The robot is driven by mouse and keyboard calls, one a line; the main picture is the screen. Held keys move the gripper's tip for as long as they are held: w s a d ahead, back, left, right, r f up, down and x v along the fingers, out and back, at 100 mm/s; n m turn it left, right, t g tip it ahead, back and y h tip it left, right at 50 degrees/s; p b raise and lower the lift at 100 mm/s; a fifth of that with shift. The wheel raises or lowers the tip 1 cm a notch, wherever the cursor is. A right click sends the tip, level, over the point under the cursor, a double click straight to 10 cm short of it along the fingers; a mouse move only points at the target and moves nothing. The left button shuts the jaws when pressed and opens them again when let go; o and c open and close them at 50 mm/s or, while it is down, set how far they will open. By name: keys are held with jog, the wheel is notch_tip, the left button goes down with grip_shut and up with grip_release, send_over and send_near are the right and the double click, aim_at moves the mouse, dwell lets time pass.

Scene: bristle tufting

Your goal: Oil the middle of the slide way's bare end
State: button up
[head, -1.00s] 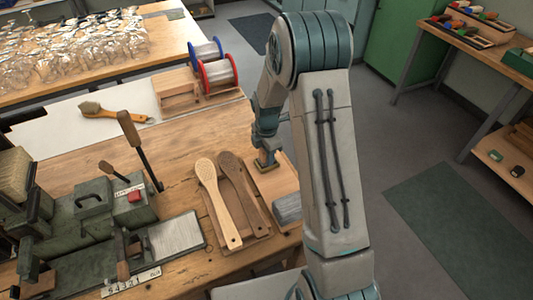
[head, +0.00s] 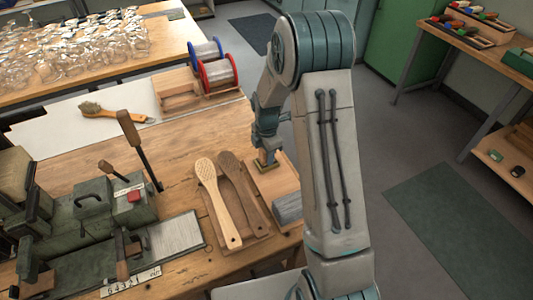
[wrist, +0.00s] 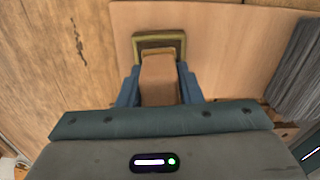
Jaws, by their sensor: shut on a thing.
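The slide way (head: 132,262) runs along the front of the green machine at lower left. Its bare end (head: 176,238) is a light grey metal plate on the right. My gripper (wrist: 160,92) is shut on a tan block with an olive square foot (wrist: 160,40), probably the oiling pad. In the head view the held pad (head: 266,163) is upright over the pale wooden board (head: 268,182), right of the slide way and well apart from it. I cannot tell whether its foot touches the board.
Two wooden brush backs (head: 231,200) lie on a tray between the slide way and my gripper. A grey block (head: 287,208) sits on the board. Upright lever handles (head: 140,150) rise from the machine. Wire spools (head: 217,75) stand behind.

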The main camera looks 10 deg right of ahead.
jog(key=shift+r+p, duration=2.2)
jog(key=shift+r, duration=1.3)
jog(key=shift+f, duration=0.1)
jog(key=m, duration=0.3)
jog(key=s+f+m, duration=0.1)
jog(key=shift+m, duration=0.4)
jog(key=m, duration=0.2)
jog(key=s+m, duration=0.1)
jog(key=m, duration=0.1)
jog(key=f+m, duration=0.1)
jog(key=m, duration=0.1)
jog(key=shift+s+f, duration=0.1)
jog(key=shift+s, duration=0.1)
jog(key=m, duration=0.2)
jog(key=s+m, duration=0.1)
jog(key=m, duration=0.1)
jog(key=f+m, duration=0.1)
jog(key=m, duration=0.1)
jog(key=shift+s, duration=0.15)
jog(key=m, duration=0.3)
jog(key=s+m, duration=0.1)
jog(key=shift+f, duration=0.4)
jog(key=shift+m, duration=0.3)
